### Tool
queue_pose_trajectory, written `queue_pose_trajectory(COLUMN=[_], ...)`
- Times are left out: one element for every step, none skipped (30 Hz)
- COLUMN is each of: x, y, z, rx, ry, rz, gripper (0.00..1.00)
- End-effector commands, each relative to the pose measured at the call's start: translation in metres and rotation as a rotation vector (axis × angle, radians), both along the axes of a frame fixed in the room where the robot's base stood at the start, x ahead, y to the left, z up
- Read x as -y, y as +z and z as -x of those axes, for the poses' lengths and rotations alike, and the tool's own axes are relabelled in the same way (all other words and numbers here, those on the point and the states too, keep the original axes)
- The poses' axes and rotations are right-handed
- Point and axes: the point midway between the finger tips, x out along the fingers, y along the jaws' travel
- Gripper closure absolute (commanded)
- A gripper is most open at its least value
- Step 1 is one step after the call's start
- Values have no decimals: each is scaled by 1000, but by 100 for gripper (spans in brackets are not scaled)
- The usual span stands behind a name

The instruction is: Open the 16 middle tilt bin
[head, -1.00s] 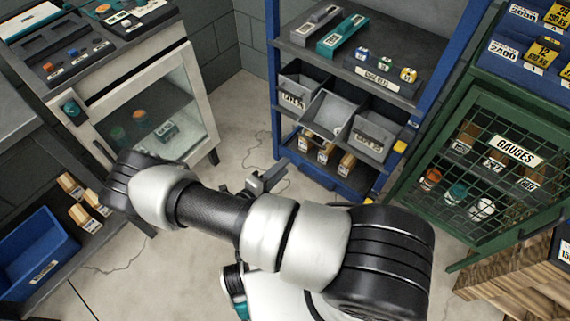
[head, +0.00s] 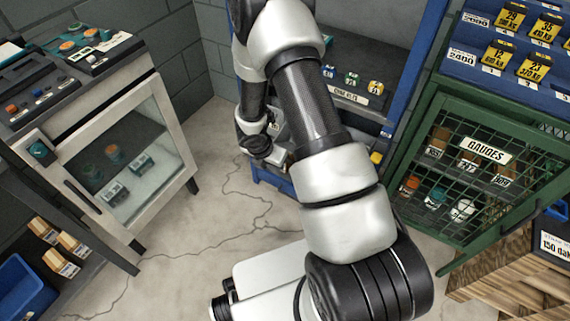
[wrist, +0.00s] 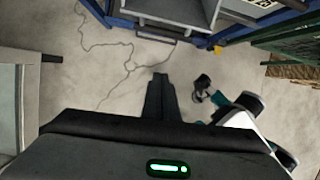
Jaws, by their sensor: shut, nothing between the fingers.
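The blue rack (head: 424,55) that holds the tilt bins stands at the back. My arm crosses in front of it in the head view, so the middle tilt bin is hidden there and I cannot tell how it stands. In the wrist view only the low part of the rack (wrist: 150,30) shows along the top edge. My gripper (wrist: 160,78) is shut and empty in the wrist view, over bare floor and short of the rack. In the head view I cannot make out its fingertips.
A white glass-door cabinet (head: 172,75) stands at left. A green mesh gauge cabinet (head: 520,190) stands close to the rack's right side, near a wooden block (head: 530,275). A dark shelf with a blue bin (head: 18,285) is at lower left. The cracked floor (head: 200,240) between is clear.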

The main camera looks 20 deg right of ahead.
Motion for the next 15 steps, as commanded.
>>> queue_pose_trajectory(x=[3, 4, 5, 6, 6, 7, 7, 8, 10, 11, 13, 15, 16, 18, 20], y=[6, 8, 9, 8, 6, 2, -2, -6, -13, -19, -25, -33, -40, -46, -55], z=[-3, -5, -6, -7, -7, -8, -8, -8, -9, -11, -11, -13, -14, -15, -17], rx=[19, 25, 32, 34, 36, 35, 34, 33, 32, 34, 32, 32, 32, 32, 32], ry=[-30, -40, -50, -54, -56, -56, -55, -56, -55, -55, -54, -55, -55, -53, -54], rz=[-29, -39, -49, -53, -56, -57, -56, -55, -54, -54, -54, -54, -53, -53, -53], gripper=[100, 100, 100, 100, 100, 100, 100, 100, 100, 100, 100, 100, 100, 100, 100])
